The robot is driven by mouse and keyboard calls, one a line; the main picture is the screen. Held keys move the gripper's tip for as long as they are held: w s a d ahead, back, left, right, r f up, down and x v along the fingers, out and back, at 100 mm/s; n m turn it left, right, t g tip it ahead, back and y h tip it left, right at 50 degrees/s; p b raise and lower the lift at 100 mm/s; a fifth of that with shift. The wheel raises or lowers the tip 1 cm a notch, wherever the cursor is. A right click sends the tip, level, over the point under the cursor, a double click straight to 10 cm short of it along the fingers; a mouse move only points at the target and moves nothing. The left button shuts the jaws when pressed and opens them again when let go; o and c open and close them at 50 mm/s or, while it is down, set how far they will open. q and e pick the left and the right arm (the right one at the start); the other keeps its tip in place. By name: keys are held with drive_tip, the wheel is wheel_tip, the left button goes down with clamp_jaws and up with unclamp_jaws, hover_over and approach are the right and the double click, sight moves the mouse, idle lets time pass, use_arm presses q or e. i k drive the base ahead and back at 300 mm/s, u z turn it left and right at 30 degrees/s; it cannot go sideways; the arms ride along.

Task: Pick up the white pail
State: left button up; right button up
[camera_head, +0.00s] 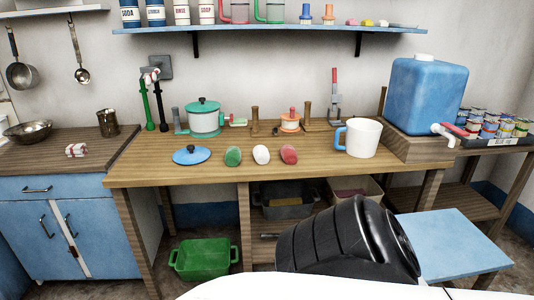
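The white pail (365,138) stands upright on the wooden table (215,173), right of the middle, near the blue water container. It is a white, slightly tapered vessel with a blue handle on its left side. Its open top shows a pale inside, and nothing touches it. Neither of my grippers is in view.
A blue container (425,92) with a tap stands on a wooden box to the pail's right. Three soap-like lumps (262,154), a blue lid (192,154) and a green pot (205,120) share the table. A blue-topped stool (455,245) stands in front at right.

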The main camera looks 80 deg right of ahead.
sight(363, 136)
drive_tip(key=z, duration=2.5)
